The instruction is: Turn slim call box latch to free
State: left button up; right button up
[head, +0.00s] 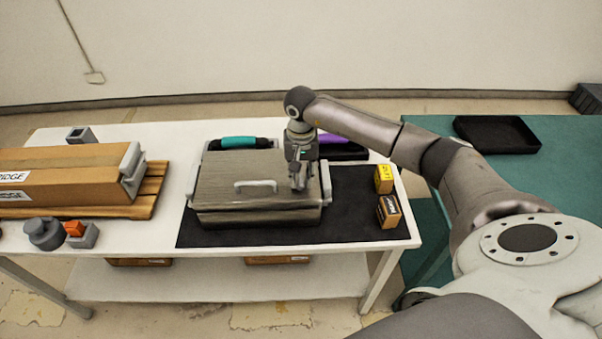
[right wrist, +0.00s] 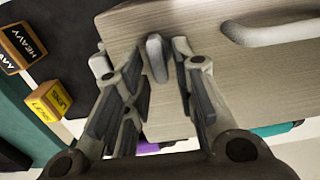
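The call box is a wide, flat box with a grey-brown grained lid (head: 225,180) and a pale handle (head: 256,184), lying on a black mat (head: 350,215). My right gripper (head: 299,184) points down over the right part of the lid. In the right wrist view, a small pale grey latch lever (right wrist: 157,60) stands on the lid. My open right gripper (right wrist: 158,50) has one finger on each side of it. A gap shows on both sides, though contact lower down is hard to judge. In the head view the gripper hides the latch. My left gripper is out of view.
A teal handset (head: 238,142) and a purple handset (head: 333,139) lie behind the box. A long carton (head: 65,165) is at left. A black tray (head: 495,133) sits on the green table.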

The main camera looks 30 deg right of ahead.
grip_shut()
jog(key=m+b, duration=0.3)
jog(key=shift+s+d+f, duration=0.1)
jog(key=shift+d+f, duration=0.05)
jog(key=shift+d, duration=0.1)
jog(key=m+b, duration=0.1)
jog(key=m, duration=0.1)
jog(key=m+b, duration=0.2)
jog(key=shift+s+d+m, duration=0.2)
jog(key=shift+s+m, duration=0.15)
jog(key=shift+m, duration=0.05)
jog(key=m+b, duration=0.1)
jog(key=m, duration=0.1)
jog(key=s+m+b, duration=0.1)
jog(key=m, duration=0.2)
jog(key=shift+s+a+m+b, duration=0.15)
jog(key=shift+m+b, duration=0.35)
jog(key=shift+m, duration=0.75)
jog(key=shift+s+m+b, duration=0.15)
jog(key=shift+m+b, duration=0.3)
jog(key=shift+m, duration=0.8)
